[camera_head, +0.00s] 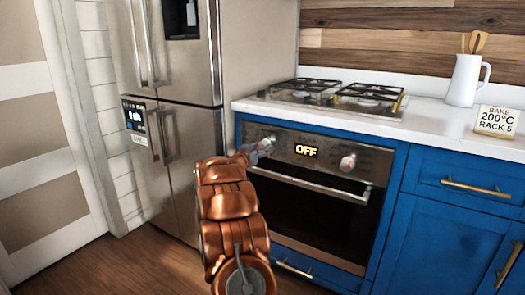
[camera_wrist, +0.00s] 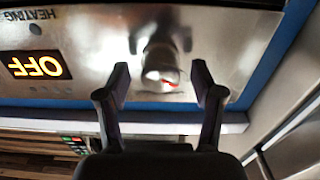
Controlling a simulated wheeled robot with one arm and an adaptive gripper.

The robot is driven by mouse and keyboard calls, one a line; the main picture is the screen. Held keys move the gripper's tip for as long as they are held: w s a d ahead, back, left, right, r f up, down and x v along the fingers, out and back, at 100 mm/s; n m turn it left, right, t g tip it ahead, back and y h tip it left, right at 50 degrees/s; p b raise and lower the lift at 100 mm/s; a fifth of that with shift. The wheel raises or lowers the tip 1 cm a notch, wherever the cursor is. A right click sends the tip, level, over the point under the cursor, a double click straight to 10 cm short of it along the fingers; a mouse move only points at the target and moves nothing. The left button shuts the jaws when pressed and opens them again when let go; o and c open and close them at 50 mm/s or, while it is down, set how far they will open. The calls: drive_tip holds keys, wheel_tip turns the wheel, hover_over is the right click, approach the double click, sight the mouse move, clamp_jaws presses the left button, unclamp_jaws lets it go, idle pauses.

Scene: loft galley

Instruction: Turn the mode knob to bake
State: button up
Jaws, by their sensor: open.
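The oven's left knob (camera_wrist: 160,62) is a round silver knob with a red mark, seen upside down in the wrist view. My gripper (camera_wrist: 161,75) is open, with one dark fingertip on each side of this knob and a visible gap to each. In the head view my gripper (camera_head: 264,147) is at the left of the oven panel and hides most of this knob. The display (camera_head: 306,150) reads OFF; it also shows upside down in the wrist view (camera_wrist: 38,66). A right knob (camera_head: 347,162) sits beyond the display. I cannot tell which is the mode knob.
The oven handle (camera_head: 310,186) runs below the panel. The cooktop (camera_head: 330,96) is above. A card (camera_head: 496,121) on the counter reads BAKE 200°C RACK 5, near a white jug (camera_head: 464,82). A steel fridge (camera_head: 170,110) stands at the left.

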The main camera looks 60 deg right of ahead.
drive_tip(key=shift+d, duration=0.8)
drive_tip(key=c, duration=1.1)
